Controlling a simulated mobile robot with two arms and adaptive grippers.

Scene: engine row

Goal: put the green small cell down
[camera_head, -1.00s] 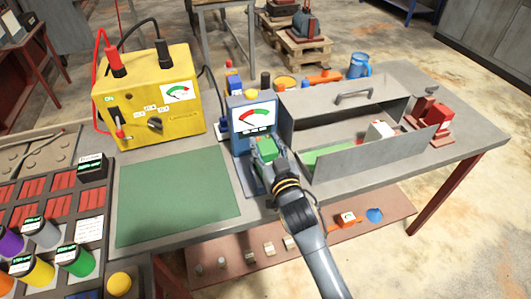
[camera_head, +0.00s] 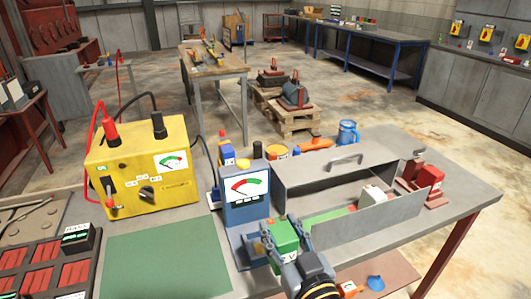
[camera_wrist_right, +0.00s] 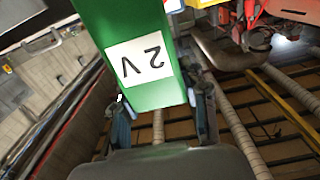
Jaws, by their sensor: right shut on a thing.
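The green small cell (camera_head: 284,232) is a green block with a white label, which reads upside down as 2V in the right wrist view (camera_wrist_right: 140,58). My right gripper (camera_head: 285,240) is shut on it, with one finger on each side. It holds the cell in front and to the right of the blue meter (camera_head: 244,200), near the meter's base. I cannot tell if the cell touches anything below. In the right wrist view the fingers (camera_wrist_right: 160,115) grip its near end. My left gripper is not in view.
A yellow tester (camera_head: 135,180) stands at left behind a bare green mat (camera_head: 165,258). A red device (camera_head: 428,185) is on the right end of the grey bench (camera_head: 465,190).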

